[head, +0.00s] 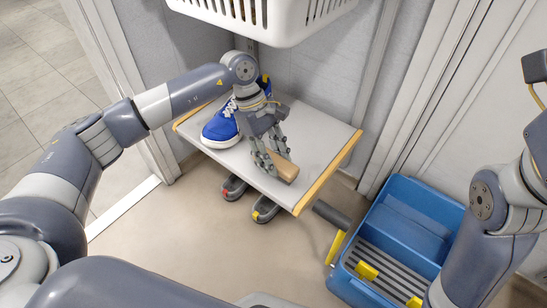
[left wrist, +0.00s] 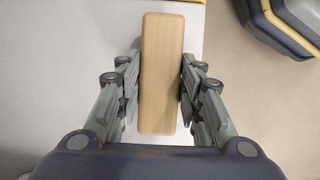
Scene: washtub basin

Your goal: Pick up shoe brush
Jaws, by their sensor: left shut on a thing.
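The shoe brush shows as a light wooden block (head: 283,167) near the front right part of a small white shelf board (head: 318,140). My left gripper (head: 272,166) reaches down over the board with its fingers around the block. In the left wrist view the wooden block (left wrist: 161,75) lies lengthwise between the two fingers (left wrist: 160,95), and the gripper is shut on it. Any bristles are hidden beneath the wood. Whether the block still touches the board I cannot tell. My right arm shows at the right edge of the head view, but its gripper is not visible.
A blue shoe (head: 221,128) with white laces stands on the board, left of my left gripper. A white basket (head: 262,22) hangs above. A blue tub (head: 425,220) with yellow parts stands on the floor at the right. Dark sandals (head: 265,209) lie below the board.

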